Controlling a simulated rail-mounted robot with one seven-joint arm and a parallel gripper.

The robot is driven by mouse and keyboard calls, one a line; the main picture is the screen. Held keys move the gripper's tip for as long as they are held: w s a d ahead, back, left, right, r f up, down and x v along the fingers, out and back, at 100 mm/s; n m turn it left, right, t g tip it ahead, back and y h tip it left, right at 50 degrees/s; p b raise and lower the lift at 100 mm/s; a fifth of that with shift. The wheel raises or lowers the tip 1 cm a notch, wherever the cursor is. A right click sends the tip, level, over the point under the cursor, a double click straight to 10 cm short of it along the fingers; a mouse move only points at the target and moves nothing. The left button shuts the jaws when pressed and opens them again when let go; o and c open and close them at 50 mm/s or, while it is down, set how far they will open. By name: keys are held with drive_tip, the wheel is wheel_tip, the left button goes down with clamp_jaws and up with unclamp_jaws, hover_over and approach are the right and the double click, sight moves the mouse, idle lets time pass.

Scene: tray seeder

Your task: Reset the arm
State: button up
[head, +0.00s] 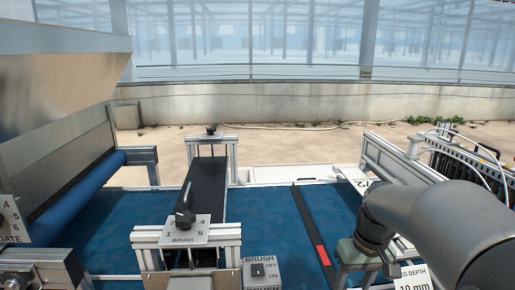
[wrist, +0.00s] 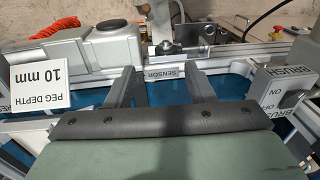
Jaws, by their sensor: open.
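My gripper (wrist: 162,82) is open and empty in the wrist view, its two dark fingers well apart over the blue belt. Their tips lie near the metal rail with the SENSOR label (wrist: 167,73), and contact with it cannot be told. In the head view my dark arm comes in from the right and bends down over the right side of the blue belt (head: 265,225). The fingers are not clear there.
The BRUSH switch box (head: 261,272) stands at the front, also at the right in the wrist view (wrist: 285,88). The brush lever (head: 185,208) is left of it. The PEG DEPTH card (head: 413,278) is beside my arm. A metal hopper (head: 60,80) fills the left.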

drive_tip(key=s+a+f+h+p, duration=0.1)
drive_tip(key=s+a+f, duration=0.3)
drive_tip(key=s+a, duration=0.6)
drive_tip(key=s, duration=0.4)
drive_tip(key=shift+s+a+f, duration=0.15)
drive_tip(key=shift+s+a, duration=0.1)
wheel_tip(320, 180, down, 34)
drive_tip(key=d+g+b, duration=0.1)
drive_tip(key=b, duration=3)
drive_tip(key=shift+w+d+f+b, duration=0.15)
drive_tip(key=shift+d+f+b, duration=0.05)
drive_tip(key=shift+d+b, duration=0.1)
